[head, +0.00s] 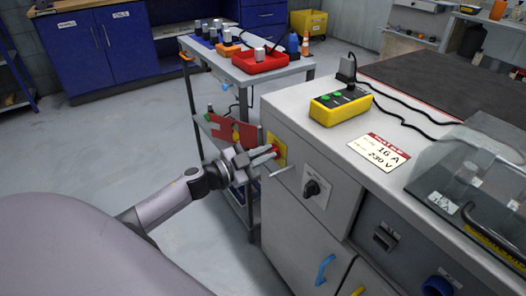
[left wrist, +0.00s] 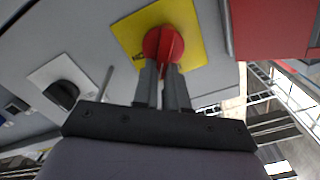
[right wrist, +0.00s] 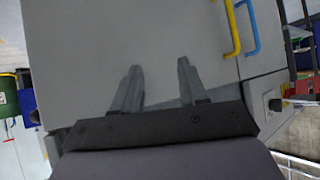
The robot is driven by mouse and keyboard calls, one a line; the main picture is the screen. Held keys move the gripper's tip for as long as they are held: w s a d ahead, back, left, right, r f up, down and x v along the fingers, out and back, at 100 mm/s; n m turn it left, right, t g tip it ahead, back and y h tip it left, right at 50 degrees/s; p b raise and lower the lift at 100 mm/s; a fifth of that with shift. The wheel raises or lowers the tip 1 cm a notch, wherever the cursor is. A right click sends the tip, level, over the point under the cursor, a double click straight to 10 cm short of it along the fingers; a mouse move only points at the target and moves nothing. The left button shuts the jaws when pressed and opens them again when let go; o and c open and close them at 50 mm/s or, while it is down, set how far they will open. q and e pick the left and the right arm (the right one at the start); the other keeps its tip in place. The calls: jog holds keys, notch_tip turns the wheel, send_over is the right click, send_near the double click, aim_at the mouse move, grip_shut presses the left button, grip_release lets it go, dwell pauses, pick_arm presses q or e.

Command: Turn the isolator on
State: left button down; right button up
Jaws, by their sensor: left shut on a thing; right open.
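The isolator is a red rotary knob (left wrist: 163,42) on a square yellow plate (left wrist: 194,28), on the front of a grey cabinet. In the head view the yellow plate (head: 282,161) is at the cabinet's left end. My left gripper (head: 270,154) reaches it from the left. In the left wrist view its two fingers (left wrist: 163,72) are closed on the knob's raised grip, one on each side. The fingers partly cover the knob. My right gripper (right wrist: 158,70) is open and empty, facing a plain grey cabinet panel (right wrist: 140,30). It is not in the head view.
A black rotary switch (head: 311,188) on a white plate sits right of the isolator. A yellow box with green buttons (head: 340,108) and a "16 A 230 V" card (head: 379,153) lie on the cabinet top. A trolley (head: 287,73) stands close behind. Floor at left is clear.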

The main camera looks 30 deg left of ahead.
pick_arm(q)
jog(key=m+b, duration=0.1)
jog(key=m, duration=0.2)
jog(key=f+m+b, duration=0.1)
jog(key=m, duration=0.3)
jog(key=d+m, duration=0.1)
jog(key=m, duration=0.3)
jog(key=shift+s+f+b, duration=0.15)
jog(key=shift+f+b, duration=0.25)
jog(key=c, duration=1.2)
grip_release()
jog(key=shift+o, duration=0.2)
jog(key=shift+s+a, duration=0.1)
jog(key=v, duration=0.7)
